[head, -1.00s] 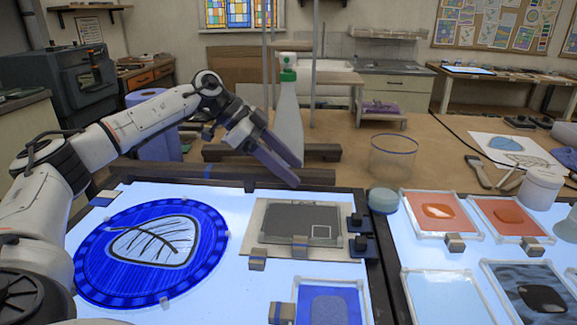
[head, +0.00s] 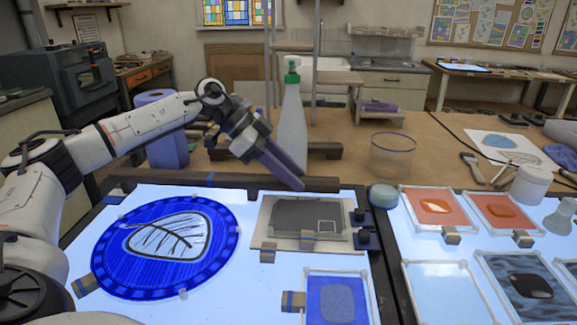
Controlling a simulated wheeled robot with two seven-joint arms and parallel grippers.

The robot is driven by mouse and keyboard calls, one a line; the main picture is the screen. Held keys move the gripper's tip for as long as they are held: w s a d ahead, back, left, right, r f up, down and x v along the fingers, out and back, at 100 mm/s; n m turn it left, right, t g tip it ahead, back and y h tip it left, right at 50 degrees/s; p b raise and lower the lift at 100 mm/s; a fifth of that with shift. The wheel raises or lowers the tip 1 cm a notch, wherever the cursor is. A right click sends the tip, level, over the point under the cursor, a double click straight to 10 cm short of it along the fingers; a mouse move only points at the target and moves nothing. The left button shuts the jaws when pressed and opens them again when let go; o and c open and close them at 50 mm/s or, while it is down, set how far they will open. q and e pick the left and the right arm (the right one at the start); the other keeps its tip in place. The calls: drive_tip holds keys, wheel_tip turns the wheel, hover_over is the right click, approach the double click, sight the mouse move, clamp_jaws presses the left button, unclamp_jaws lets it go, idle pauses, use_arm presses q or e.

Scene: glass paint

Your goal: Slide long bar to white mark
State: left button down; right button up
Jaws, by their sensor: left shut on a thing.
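The long dark brown bar (head: 235,184) lies along the back edge of the left light table, with a small blue band on it. My left gripper (head: 300,184) comes in from the left. Its dark fingers angle down to the bar's right part and are shut on it. The fingers hide a little of the bar. My right gripper is not in view.
A blue disc with a leaf (head: 165,248) and a blue glass tile (head: 337,300) lie on the lit table. A clear beaker (head: 392,157) stands to the right.

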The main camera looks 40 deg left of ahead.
use_arm(q)
drive_tip(key=shift+w+a, duration=0.25)
drive_tip(key=shift+w, duration=0.1)
drive_tip(key=c, duration=1.3)
unclamp_jaws()
drive_tip(key=v, duration=1)
drive_tip(key=shift+s+r, duration=0.2)
